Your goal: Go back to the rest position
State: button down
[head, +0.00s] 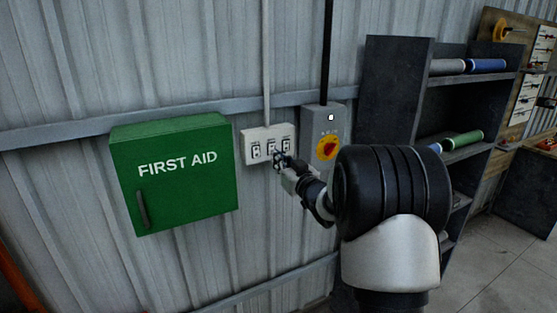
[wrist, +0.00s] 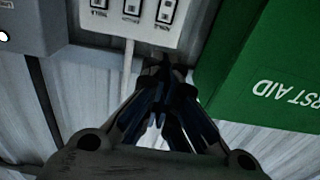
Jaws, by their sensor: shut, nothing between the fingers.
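My gripper (head: 279,157) is shut and empty, close to a white switch panel (head: 250,148) on the corrugated metal wall. In the wrist view my gripper's closed fingers (wrist: 165,75) point at the lower edge of the switch panel (wrist: 115,30), which appears upside down. The fingertips are dark and partly lost in shadow.
A green first aid box (head: 178,195) hangs left of the panel. A grey box with a red and yellow rotary switch (head: 327,147) is to the right. A dark shelf (head: 395,90) with rolls stands further right. Grey floor (head: 490,265) shows at lower right.

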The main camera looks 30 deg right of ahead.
jog(key=shift+s+r, duration=0.1)
jog(key=s+a+r+m+g+h, duration=0.25)
jog(key=s+a+g, duration=0.35)
jog(key=s, duration=0.5)
jog(key=s+a+f+g, duration=0.2)
jog(key=s+a+f, duration=0.2)
jog(key=s, duration=0.7)
jog(key=s+a+f+n+g+y+b, duration=0.1)
jog(key=s+a+f+g, duration=0.2)
jog(key=s, duration=0.9)
jog(key=s+a+f+n+g+y+b, duration=0.1)
jog(key=s+a+f+g, duration=0.2)
jog(key=s+a, duration=0.4)
jog(key=s+f, duration=0.1)
jog(key=s, duration=0.3)
jog(key=shift+s+a+f, duration=0.15)
jog(key=shift+s+f, duration=0.1)
jog(key=shift+f, duration=0.15)
